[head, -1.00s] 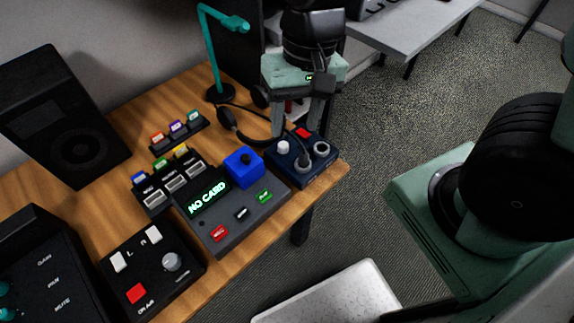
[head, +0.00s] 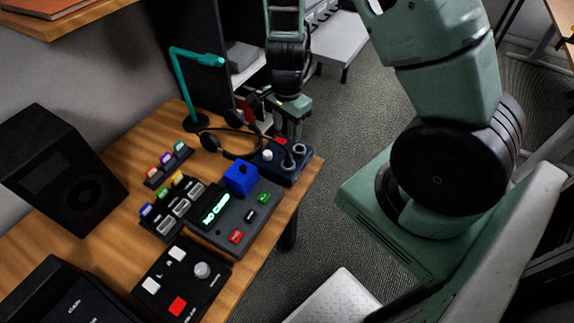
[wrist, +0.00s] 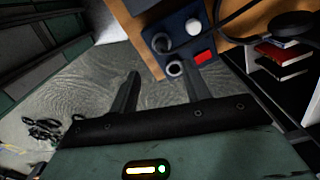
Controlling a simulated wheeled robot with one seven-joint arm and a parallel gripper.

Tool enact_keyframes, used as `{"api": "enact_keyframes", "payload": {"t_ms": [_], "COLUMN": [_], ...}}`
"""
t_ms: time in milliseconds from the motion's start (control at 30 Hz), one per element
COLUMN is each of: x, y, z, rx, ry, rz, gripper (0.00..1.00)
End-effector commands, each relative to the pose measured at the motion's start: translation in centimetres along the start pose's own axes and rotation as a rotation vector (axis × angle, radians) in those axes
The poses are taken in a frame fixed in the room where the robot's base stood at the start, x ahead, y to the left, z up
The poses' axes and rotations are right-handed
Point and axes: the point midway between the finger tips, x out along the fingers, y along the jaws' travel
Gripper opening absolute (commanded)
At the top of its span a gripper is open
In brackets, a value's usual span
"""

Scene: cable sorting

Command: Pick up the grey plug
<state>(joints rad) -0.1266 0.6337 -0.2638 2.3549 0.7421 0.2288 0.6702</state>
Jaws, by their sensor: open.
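The grey plug (head: 288,160) looks dark grey and stands in one of two round sockets on a dark blue box (head: 273,173) at the table's right end. A dark cable runs from it. In the wrist view the plug (wrist: 161,44) sits beyond my fingertips, up and slightly left of the empty socket (wrist: 174,68). My gripper (wrist: 160,75) is open with nothing between its fingers. In the head view my gripper (head: 291,128) hangs above the far part of the blue box, apart from the plug.
The box also carries a white knob (head: 267,155) and a red button (head: 281,141). A headset (head: 228,152) lies just left, and a teal lamp (head: 186,85) stands behind. A dark console with a blue block (head: 241,178) is nearby.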

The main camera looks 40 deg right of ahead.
Motion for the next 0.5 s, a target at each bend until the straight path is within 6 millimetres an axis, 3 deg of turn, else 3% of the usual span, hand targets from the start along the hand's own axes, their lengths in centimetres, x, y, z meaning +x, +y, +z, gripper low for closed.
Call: {"api": "enact_keyframes", "payload": {"t_ms": [33,200,500], "x": [1.4,4.5,6.7], "y": [0.1,0.1,0.0], "z": [-0.1,-0.1,-0.1], "rx": [0.004,0.002,-0.002], "ry": [-0.001,-0.003,-0.001], "rz": [0.004,0.003,0.001], "gripper": [0.47,0.47,0.47]}}
